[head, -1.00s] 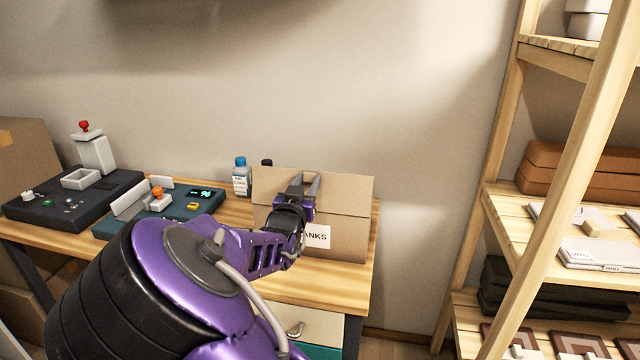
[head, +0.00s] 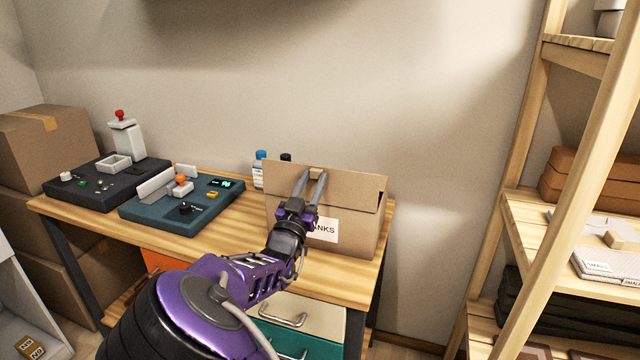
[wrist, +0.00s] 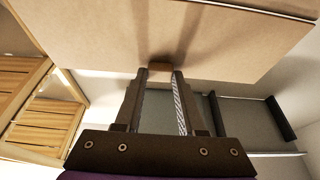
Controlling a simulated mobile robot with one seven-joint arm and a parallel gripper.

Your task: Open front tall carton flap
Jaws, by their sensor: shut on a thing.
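The tall carton (head: 350,243) is brown cardboard and stands at the right end of the wooden bench, with a white label (head: 325,230) on its front, partly hidden by my wrist. Its front flap (head: 355,190) is a broad panel standing raised along the carton's upper front. A small tan tab (head: 316,173) sits near the flap's top edge. My gripper (head: 313,174) reaches up in front of the flap, its two fingers shut on the tab. In the wrist view the tab (wrist: 160,69) sits between the fingertips, against the flap's face (wrist: 210,35). The carton's inside is hidden.
A teal press unit (head: 185,210) and a dark unit (head: 105,182) stand on the bench to the left. Bottles (head: 260,168) stand behind the carton's left side. Wooden shelving (head: 520,215) rises at the right. Bare bench top lies in front of the units.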

